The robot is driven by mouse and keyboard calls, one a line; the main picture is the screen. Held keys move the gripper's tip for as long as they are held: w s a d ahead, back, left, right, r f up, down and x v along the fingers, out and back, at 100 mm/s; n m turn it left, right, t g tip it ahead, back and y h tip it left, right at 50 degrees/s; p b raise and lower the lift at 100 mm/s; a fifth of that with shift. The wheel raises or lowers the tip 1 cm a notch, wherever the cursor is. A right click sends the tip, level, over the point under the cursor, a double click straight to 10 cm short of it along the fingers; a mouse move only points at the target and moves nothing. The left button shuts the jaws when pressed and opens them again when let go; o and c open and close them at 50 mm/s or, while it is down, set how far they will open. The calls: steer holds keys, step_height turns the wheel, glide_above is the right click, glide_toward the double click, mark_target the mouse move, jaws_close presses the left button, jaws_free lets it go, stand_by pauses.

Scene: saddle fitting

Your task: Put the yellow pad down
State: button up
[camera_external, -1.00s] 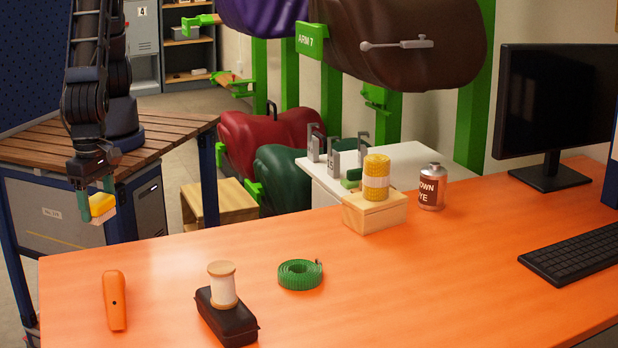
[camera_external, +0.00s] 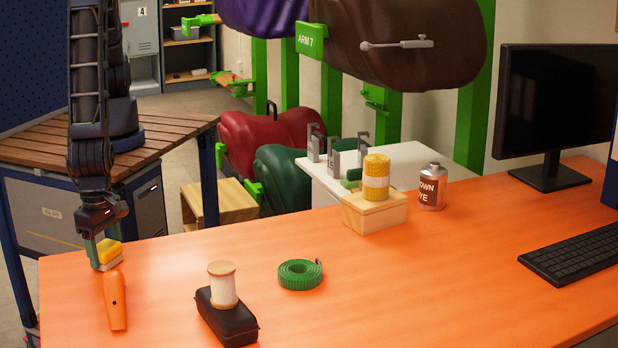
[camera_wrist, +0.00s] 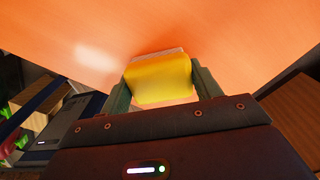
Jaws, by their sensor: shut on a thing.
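The yellow pad (camera_external: 109,251) has a pale layer on one side. My gripper (camera_external: 103,254) is shut on it at the left end of the orange table (camera_external: 420,280), just behind the orange handheld tool (camera_external: 115,300). In the wrist view the yellow pad (camera_wrist: 160,80) sits between the two green fingers of my gripper (camera_wrist: 162,85), with the orange tabletop (camera_wrist: 240,40) beyond it. I cannot tell whether the pad touches the table.
A black case (camera_external: 227,320) with a thread spool (camera_external: 222,285) on top and a green tape roll (camera_external: 300,274) lie to the right. A wooden box (camera_external: 374,213) carries a yellow roll (camera_external: 376,178).

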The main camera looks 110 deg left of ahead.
mark_target(91, 250)
steer(key=o, duration=1)
steer(key=shift+f, duration=0.1)
step_height(91, 250, up, 12)
steer(key=f, duration=0.1)
steer(key=w+a+r+n+t, duration=0.1)
steer(key=w+a+r+n, duration=0.2)
steer(key=a+r+n, duration=0.7)
steer(key=w+a+r+n+t, duration=0.1)
steer(key=w+a+r+n, duration=0.35)
steer(key=a+r, duration=0.85)
steer(key=s+a+r+n+t, duration=0.1)
steer(key=s+a+r+n, duration=0.3)
steer(key=s+a+n, duration=0.4)
steer(key=s+a+r+n+t, duration=0.1)
steer(key=s+a+r+n, duration=0.4)
steer(key=a+n, duration=0.8)
steer(key=s, duration=0.3)
steer(key=shift+s+a+r+t, duration=0.15)
steer(key=shift+a+r+t, duration=0.05)
steer(key=shift+r+t, duration=0.1)
